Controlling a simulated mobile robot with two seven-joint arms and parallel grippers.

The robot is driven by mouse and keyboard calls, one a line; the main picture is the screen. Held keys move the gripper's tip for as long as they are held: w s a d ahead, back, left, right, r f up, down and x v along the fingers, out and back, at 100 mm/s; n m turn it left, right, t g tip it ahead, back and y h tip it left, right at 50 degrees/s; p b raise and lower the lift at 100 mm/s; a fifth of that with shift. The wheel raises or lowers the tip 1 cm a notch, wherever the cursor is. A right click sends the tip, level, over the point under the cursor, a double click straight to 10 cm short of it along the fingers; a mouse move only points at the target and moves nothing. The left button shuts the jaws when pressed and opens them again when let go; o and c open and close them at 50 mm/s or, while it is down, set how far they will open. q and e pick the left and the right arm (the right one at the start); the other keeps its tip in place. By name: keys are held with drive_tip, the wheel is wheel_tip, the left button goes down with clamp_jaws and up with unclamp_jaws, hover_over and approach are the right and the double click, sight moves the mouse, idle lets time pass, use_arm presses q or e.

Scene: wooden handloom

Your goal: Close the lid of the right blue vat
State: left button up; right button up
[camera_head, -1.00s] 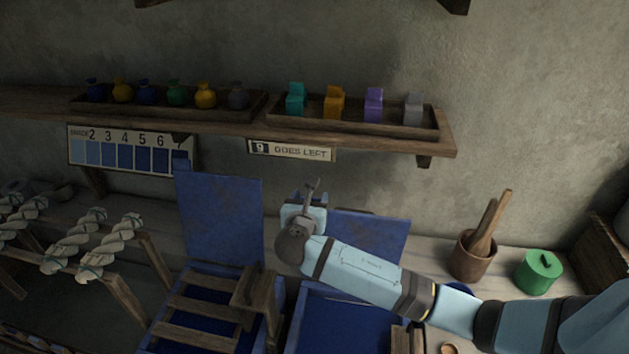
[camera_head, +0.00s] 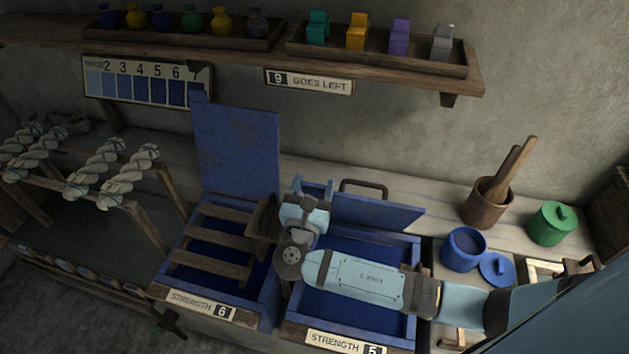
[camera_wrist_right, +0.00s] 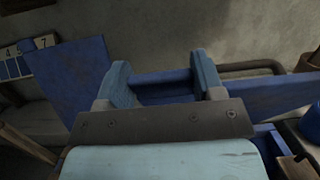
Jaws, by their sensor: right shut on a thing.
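The right blue vat (camera_head: 410,328) stands at the lower middle of the head view, with the sign "STRENGTH 5" on its front. Its blue lid (camera_head: 385,212) is raised and tilted at the back, so the vat is open. My right gripper (camera_head: 313,186) is at the lid's left part, shut on a blue piece of it. In the wrist view, a blue bar (camera_wrist_right: 162,86) lies between the fingers and the lid (camera_wrist_right: 285,95) extends to the right. My right arm crosses above the vat and hides part of its inside. My left gripper is out of view.
The left vat (camera_head: 168,285) has an upright open lid (camera_head: 237,150) and wooden slats. A dark handle (camera_head: 364,188) shows behind the right lid. A blue pot (camera_head: 463,250), green pot (camera_head: 552,224) and mortar (camera_head: 485,207) stand right. A shelf (camera_head: 380,80) runs above.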

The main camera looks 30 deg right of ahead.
drive_tip(key=o, duration=1.3)
drive_tip(key=shift+s+a+f, duration=0.15)
drive_tip(key=shift+s+a, duration=0.1)
drive_tip(key=shift+b+v, duration=1.4)
drive_tip(key=shift+v, duration=5.1)
